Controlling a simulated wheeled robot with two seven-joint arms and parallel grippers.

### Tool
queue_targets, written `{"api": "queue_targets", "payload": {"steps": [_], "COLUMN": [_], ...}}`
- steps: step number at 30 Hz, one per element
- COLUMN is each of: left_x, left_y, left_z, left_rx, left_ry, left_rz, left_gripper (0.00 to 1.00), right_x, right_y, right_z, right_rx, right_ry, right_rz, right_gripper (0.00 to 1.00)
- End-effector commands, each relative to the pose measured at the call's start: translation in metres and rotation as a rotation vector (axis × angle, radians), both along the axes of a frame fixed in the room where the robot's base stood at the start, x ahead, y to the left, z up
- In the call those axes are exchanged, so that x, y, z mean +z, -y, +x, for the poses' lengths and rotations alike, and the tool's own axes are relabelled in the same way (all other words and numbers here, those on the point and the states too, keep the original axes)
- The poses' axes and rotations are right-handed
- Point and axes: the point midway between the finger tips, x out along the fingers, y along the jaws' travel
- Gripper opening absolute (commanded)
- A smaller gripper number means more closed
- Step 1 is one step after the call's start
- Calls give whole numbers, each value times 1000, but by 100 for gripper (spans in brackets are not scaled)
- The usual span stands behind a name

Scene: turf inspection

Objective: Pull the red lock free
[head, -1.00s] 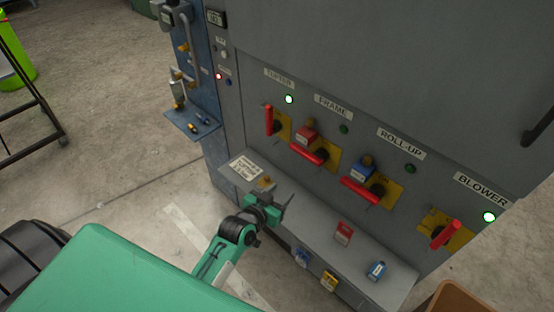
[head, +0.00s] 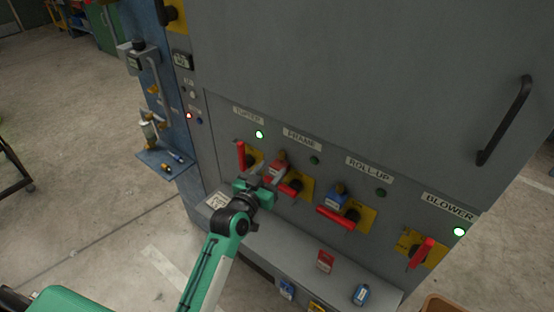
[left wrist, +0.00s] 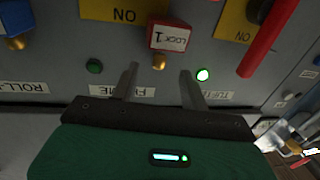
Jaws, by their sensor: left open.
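A red lock (head: 278,165) hangs at the FRAME switch, above its red handle (head: 290,188). In the left wrist view, which is upside down, the red lock (left wrist: 170,38) carries a white label, and its brass end (left wrist: 159,61) faces me. My left gripper (head: 270,177) is open and empty, close in front of the panel just below the lock. In the left wrist view its two fingertips (left wrist: 159,68) are spread to either side of the line to the brass end, with no contact visible. My right gripper is not in view.
A blue lock (head: 337,196) hangs at the ROLL-UP switch. The TUFTER red handle (head: 241,156) stands upright left of the gripper. A blue side shelf (head: 165,163) juts out at left.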

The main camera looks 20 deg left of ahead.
Motion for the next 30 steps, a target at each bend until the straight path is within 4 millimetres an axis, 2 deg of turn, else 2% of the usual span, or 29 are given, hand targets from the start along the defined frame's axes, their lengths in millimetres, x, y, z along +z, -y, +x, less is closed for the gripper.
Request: {"api": "queue_targets", "payload": {"steps": [3, 9, 20, 21, 27, 28, 29, 30], "left_x": [2, 1, -1, -1, -1, -1, -1, -1], "left_y": [4, 8, 9, 9, 9, 9, 9, 9], "left_z": [20, 40, 45, 45, 45, 45, 45, 45], "left_rx": [-1, 0, -1, -1, 0, 0, 0, 0], "left_ry": [0, 0, -1, -1, -1, -1, -1, -1], "left_rz": [0, 1, 0, 0, 1, 1, 1, 1], "left_gripper": [45, 45, 45, 43, 4, 0, 0, 15], "right_x": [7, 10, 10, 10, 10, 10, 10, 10], "right_y": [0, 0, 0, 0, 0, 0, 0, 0], "right_z": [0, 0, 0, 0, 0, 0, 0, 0], "right_rx": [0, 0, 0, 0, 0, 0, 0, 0], "right_ry": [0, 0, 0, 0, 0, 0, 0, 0], "right_rz": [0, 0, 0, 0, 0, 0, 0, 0], "right_gripper": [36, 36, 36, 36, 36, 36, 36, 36]}}
